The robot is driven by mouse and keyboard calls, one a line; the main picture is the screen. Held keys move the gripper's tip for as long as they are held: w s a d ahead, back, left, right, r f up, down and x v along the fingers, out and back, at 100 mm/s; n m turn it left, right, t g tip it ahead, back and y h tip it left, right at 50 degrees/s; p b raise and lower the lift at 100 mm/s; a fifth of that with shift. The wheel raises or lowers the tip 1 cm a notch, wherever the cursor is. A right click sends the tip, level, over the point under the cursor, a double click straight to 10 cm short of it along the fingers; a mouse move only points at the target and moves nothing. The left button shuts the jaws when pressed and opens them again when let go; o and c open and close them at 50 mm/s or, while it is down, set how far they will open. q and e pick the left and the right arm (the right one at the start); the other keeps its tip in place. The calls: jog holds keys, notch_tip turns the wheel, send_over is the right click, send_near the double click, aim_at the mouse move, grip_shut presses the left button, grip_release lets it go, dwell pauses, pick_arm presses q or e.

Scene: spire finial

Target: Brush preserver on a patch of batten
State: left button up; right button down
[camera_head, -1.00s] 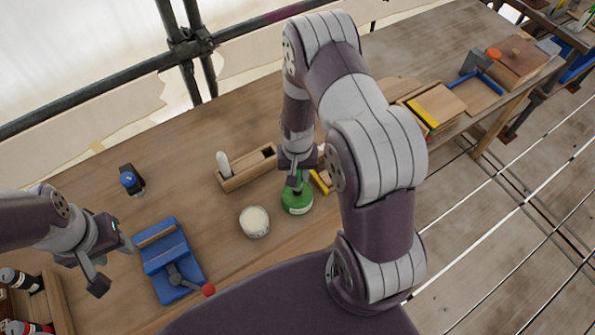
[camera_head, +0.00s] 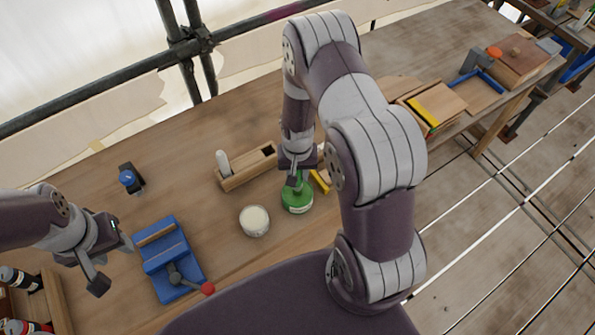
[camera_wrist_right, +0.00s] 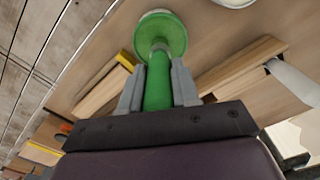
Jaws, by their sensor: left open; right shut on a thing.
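My right gripper (camera_head: 297,178) is shut on a green upright piece (camera_wrist_right: 158,85), which looks like a brush handle. Beyond the fingers in the right wrist view it meets a round green top (camera_wrist_right: 160,35). In the head view this is a green pot (camera_head: 297,200) with a pale label, standing on the bench; I cannot tell whether handle and pot are one piece. A blue vise (camera_head: 178,277) with a red knob stands at left, with a wooden strip (camera_head: 156,235), possibly the batten. My left gripper (camera_head: 111,265) is open and empty, left of the vise.
A white-topped jar (camera_head: 254,221) stands left of the green pot. A wooden block (camera_head: 248,172) with a pale handle lies behind. A blue-topped item (camera_head: 130,180) is at back left. Boards (camera_head: 440,103) lie at right. Bench between jar and vise is clear.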

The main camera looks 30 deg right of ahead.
dwell(0.4)
notch_tip(320, 180, up, 7)
jog(key=p, duration=0.6)
